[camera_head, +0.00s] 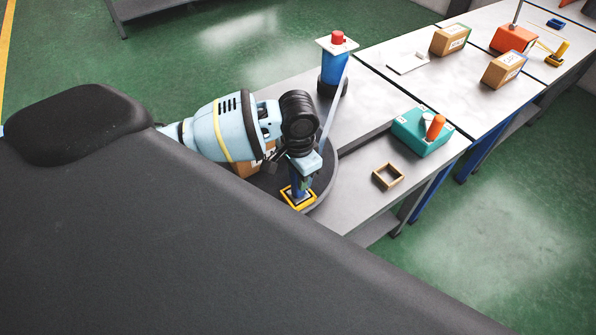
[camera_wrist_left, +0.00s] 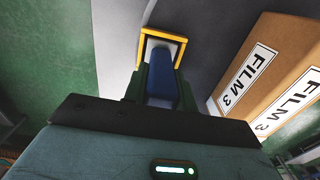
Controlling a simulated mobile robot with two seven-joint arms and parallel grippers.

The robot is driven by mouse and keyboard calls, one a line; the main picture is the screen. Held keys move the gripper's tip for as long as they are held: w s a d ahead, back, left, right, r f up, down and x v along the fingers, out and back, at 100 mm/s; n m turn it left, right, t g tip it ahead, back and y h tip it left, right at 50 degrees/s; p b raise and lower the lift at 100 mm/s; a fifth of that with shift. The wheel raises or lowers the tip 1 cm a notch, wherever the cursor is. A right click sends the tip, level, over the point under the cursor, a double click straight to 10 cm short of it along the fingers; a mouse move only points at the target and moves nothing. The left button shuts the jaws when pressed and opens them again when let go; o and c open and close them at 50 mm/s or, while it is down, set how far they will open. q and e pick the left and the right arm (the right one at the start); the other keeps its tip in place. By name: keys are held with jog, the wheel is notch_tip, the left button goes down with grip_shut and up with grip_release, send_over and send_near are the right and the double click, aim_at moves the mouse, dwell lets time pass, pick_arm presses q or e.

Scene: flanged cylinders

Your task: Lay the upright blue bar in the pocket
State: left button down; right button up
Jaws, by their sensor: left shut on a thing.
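My left gripper (camera_head: 301,180) is shut on the upright blue bar (camera_head: 303,168). In the left wrist view the blue bar (camera_wrist_left: 161,78) sits between the dark fingers. The bar's lower end is at a yellow-rimmed square (camera_head: 289,199) with a pale inside, which also shows in the left wrist view (camera_wrist_left: 141,48). I cannot tell whether the bar touches its bottom. A tan, open rectangular frame (camera_head: 376,180), which looks like the pocket, lies on the grey table to the right of the gripper and is empty. My right gripper is in neither view.
A round dark plate (camera_head: 322,188) lies under the yellow square. A cardboard box marked FILM 3 (camera_wrist_left: 268,75) stands close beside the gripper. A blue cylinder with white flange and red knob (camera_head: 333,66) stands behind. A teal box with orange handle (camera_head: 412,138) is at right.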

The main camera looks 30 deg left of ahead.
pick_arm(q)
jog(key=shift+f, duration=0.25)
jog(key=c, duration=1)
grip_release()
jog(key=shift+c, duration=0.2)
notch_tip(320, 180, up, 7)
jog(key=shift+f+p, duration=0.1)
jog(key=shift+p, duration=0.25)
jog(key=shift+r, duration=0.5)
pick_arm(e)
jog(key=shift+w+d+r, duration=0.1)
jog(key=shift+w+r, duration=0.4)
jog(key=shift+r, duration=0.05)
